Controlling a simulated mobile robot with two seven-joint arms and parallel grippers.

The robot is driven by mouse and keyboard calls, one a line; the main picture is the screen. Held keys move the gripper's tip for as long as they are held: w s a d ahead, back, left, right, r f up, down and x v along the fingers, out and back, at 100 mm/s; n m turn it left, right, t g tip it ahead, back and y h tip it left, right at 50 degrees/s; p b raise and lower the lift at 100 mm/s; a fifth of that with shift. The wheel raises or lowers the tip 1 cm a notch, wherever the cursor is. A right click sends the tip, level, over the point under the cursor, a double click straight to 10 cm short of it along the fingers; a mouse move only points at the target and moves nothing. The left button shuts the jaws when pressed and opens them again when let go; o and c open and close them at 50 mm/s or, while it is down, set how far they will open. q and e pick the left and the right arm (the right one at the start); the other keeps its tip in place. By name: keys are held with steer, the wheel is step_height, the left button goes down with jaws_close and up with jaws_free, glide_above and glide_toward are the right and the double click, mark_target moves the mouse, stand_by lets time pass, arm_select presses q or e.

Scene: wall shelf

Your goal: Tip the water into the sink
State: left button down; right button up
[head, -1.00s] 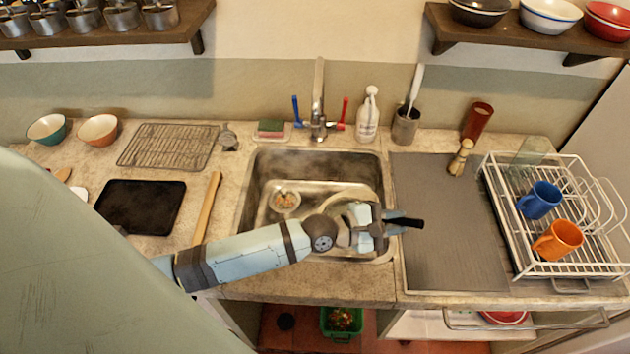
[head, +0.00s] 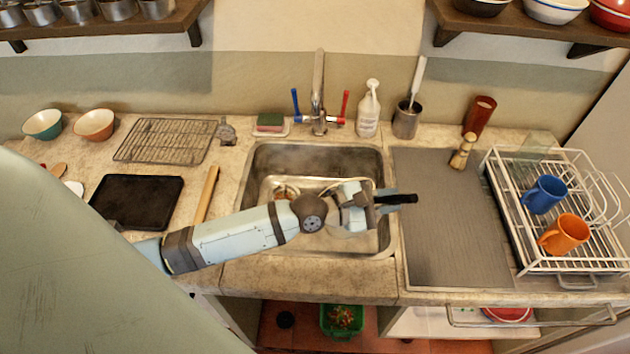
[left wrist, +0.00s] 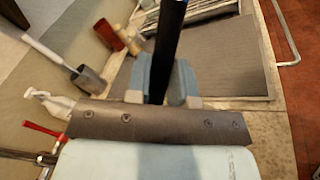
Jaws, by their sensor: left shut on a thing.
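The sink (head: 262,165) is a steel basin set in the counter, with a faint haze over its back part. My left gripper (head: 382,202) is over the right part of the sink. It is shut on a black handle (head: 403,198), which points right past the sink's right rim. The handle also shows between the fingers in the left wrist view (left wrist: 170,40). A pale, round-rimmed vessel appears behind and below the gripper, mostly hidden by it. I cannot see water in it or tell its exact tilt. My right gripper is not in view.
A tap (head: 318,100) with blue and red levers stands behind the sink. A soap bottle (head: 368,110) and a utensil pot (head: 406,120) stand to its right. A dish rack (head: 590,262) with mugs is at the right. The grey drainboard (head: 450,230) is mostly clear.

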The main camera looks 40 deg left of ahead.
arm_select(q)
steer(key=shift+w+a+r, duration=0.1)
steer(key=shift+a+r, duration=0.15)
steer(key=shift+r, duration=0.1)
steer(key=shift+b, duration=0.3)
steer(key=shift+a+r, duration=0.15)
steer(key=shift+w+a+r+n, duration=0.1)
steer(key=shift+a+n, duration=0.1)
steer(key=shift+n, duration=0.1)
steer(key=shift+a+r+h+b, duration=0.25)
steer(key=shift+r+h+b, duration=0.05)
steer(key=shift+b, duration=0.25)
steer(key=shift+w+a+r+n+t+b, duration=0.15)
steer(key=shift+a+r+n+t+b, duration=0.25)
steer(key=shift+a+b, duration=0.15)
steer(key=shift+w+a+r+n+t+h+b, duration=0.2)
steer(key=shift+a+r+n+b, duration=0.45)
steer(key=shift+a+b, duration=0.25)
steer(key=shift+w+a+r+n+t+h+b, duration=0.2)
steer(key=shift+a+r+n+b, duration=0.25)
steer(key=shift+a+r+b, duration=0.35)
stand_by(0.8)
